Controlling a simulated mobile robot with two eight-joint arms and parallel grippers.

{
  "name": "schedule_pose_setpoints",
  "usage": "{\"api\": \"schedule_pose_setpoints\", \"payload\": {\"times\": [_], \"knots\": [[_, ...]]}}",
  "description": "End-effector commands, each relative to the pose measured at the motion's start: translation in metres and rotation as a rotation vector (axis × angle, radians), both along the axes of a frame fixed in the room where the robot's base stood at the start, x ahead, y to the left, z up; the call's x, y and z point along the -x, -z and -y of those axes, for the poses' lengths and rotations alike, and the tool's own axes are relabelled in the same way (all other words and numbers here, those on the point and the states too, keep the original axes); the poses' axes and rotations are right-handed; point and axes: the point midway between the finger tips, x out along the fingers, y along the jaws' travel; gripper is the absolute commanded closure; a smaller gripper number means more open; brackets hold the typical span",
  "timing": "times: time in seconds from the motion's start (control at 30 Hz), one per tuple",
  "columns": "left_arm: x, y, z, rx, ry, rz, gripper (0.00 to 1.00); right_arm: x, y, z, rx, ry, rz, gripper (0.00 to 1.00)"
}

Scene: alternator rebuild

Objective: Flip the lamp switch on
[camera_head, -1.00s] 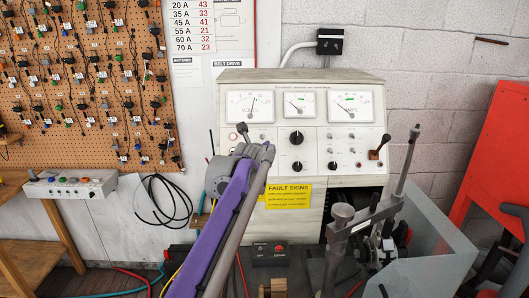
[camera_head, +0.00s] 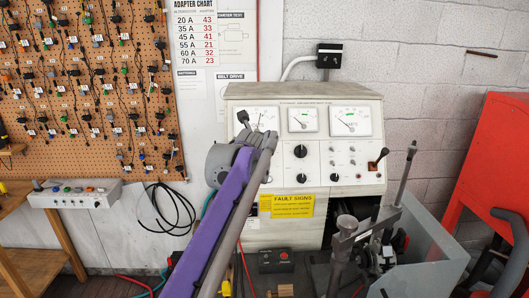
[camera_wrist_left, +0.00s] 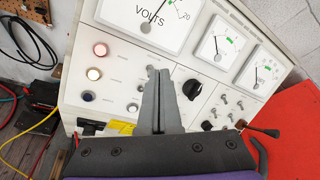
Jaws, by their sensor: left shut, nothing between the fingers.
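The test bench panel (camera_head: 330,160) stands against the wall, with meters, knobs and small toggles. My left gripper (camera_wrist_left: 160,75) is shut and empty in front of these toggles and hides part of the panel. Its tip (camera_head: 243,117) shows before the voltmeter in the head view. Contact cannot be told.
A lever with a dark knob (camera_head: 384,153) sticks out at the panel's right. A red board (camera_head: 495,160) is farther right. A yellow sign (camera_head: 292,205) is below the panel.

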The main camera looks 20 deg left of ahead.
Motion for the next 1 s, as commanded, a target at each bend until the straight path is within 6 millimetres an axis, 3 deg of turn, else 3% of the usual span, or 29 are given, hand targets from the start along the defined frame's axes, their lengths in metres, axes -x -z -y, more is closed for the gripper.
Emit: {"api": "schedule_pose_setpoints", "payload": {"times": [0.03, 0.2, 0.77, 0.87, 1.0], "knots": [[-0.001, -0.009, 0.004, 0.0, 0.002, 0.001, 1.0, -0.004, -0.006, 0.0, 0.0, 0.0, 0.008, 0.31], [0.0, -0.014, 0.008, 0.004, 0.001, -0.005, 1.0, -0.007, -0.01, 0.0, 0.0, 0.0, 0.014, 0.31], [0.003, -0.009, 0.011, 0.023, -0.004, -0.011, 1.0, -0.006, -0.008, 0.0, 0.0, 0.0, 0.011, 0.31], [0.02, 0.002, 0.017, 0.132, -0.044, -0.013, 1.0, -0.006, -0.008, 0.0, 0.0, 0.0, 0.011, 0.31], [0.073, 0.042, 0.033, 0.473, -0.188, -0.024, 1.0, -0.006, -0.008, 0.0, 0.0, 0.0, 0.011, 0.31]]}}
